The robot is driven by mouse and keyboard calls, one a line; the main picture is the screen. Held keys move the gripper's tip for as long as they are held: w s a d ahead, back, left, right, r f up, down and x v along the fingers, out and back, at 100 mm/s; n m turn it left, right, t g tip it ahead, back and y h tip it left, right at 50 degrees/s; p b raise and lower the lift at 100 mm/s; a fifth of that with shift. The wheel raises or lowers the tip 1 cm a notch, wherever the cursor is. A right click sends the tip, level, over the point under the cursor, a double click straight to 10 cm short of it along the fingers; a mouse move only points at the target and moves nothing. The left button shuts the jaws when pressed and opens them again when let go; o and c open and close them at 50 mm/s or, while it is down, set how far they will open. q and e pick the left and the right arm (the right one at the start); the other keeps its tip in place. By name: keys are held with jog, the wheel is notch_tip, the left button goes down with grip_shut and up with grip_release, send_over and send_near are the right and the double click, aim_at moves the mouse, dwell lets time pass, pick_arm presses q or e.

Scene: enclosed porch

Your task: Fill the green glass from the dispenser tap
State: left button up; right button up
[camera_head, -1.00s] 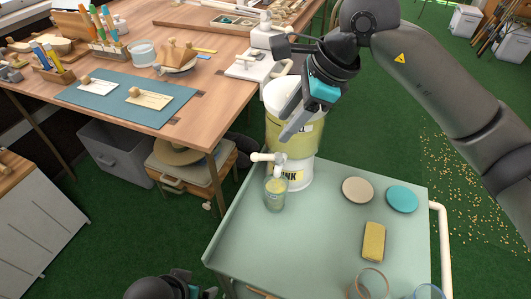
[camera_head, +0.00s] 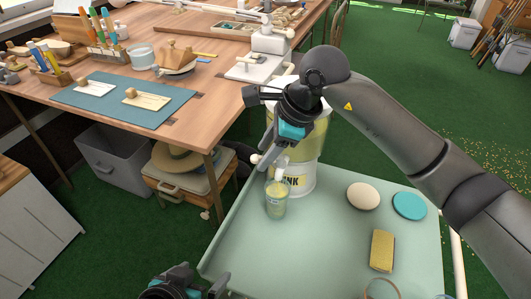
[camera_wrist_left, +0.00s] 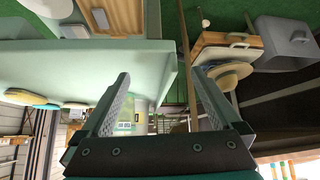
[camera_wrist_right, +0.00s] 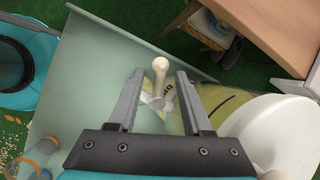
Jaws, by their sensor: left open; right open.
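The green glass (camera_head: 277,200) stands upright on the pale green cart top (camera_head: 330,240), beneath the tap (camera_head: 281,172) of the drink dispenser (camera_head: 308,150). The glass looks tinted yellow-green; I cannot tell its exact liquid level. My right gripper (camera_head: 262,156) is open at the tap. In the right wrist view the tap's round-ended white lever (camera_wrist_right: 160,66) lies between the fingers (camera_wrist_right: 158,76), with no clear contact. My left gripper (camera_head: 205,288) is open and empty, low beside the cart's near left edge. The dispenser (camera_wrist_left: 126,126) shows between its fingers in the left wrist view.
A cream disc (camera_head: 363,196), a teal disc (camera_head: 409,205) and a yellow sponge (camera_head: 382,250) lie on the cart's right part. Another glass (camera_head: 381,290) is at the bottom edge. A wooden workbench (camera_head: 215,85) with tools stands behind left. The cart's middle is clear.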

jog(key=shift+f, duration=0.15)
jog(key=shift+c, duration=0.2)
grip_shut()
dwell(0.4)
